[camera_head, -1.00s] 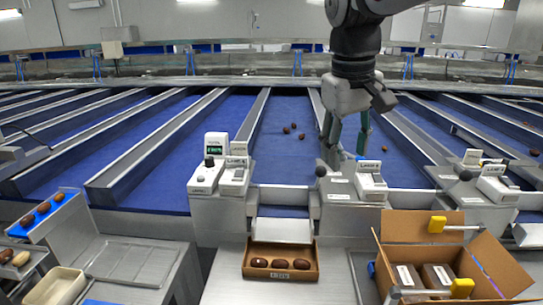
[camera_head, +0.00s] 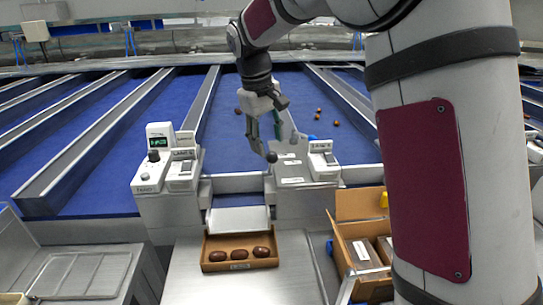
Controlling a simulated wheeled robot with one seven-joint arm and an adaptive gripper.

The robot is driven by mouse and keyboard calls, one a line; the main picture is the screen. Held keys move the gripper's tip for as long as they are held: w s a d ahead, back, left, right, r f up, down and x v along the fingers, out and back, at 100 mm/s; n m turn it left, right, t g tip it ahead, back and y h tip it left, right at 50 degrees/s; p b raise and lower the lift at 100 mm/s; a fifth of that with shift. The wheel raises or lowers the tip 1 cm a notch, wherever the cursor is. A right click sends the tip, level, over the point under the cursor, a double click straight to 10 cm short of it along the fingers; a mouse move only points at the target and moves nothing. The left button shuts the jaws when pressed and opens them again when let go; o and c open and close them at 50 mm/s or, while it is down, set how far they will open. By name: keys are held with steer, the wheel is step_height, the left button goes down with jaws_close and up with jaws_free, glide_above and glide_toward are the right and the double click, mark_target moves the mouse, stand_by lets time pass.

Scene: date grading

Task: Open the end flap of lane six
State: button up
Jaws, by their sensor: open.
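My gripper (camera_head: 264,138) is open, with its fingers pointing down just above and behind a dark ball knob (camera_head: 271,157). I cannot tell whether a finger touches the knob. The knob stands at the left side of a grey end post (camera_head: 292,168), beside a white lane box (camera_head: 322,160) whose label is too small to read surely. To the left of this post a grey end flap (camera_head: 237,183) closes off the blue lane, upright between two posts. A sloping metal chute (camera_head: 238,220) lies below the flap.
A brown tray (camera_head: 240,266) with three dark dates sits below the chute. An open cardboard box (camera_head: 350,207) stands at the right, partly hidden by my arm. A control box (camera_head: 154,172) stands at the left post. Several loose dates lie on the blue lanes.

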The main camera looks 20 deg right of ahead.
mark_target(272, 157)
steer(key=f, duration=0.4)
steer(key=d+f, duration=0.1)
steer(key=f, duration=0.1)
steer(key=shift+w, duration=0.15)
jaws_close()
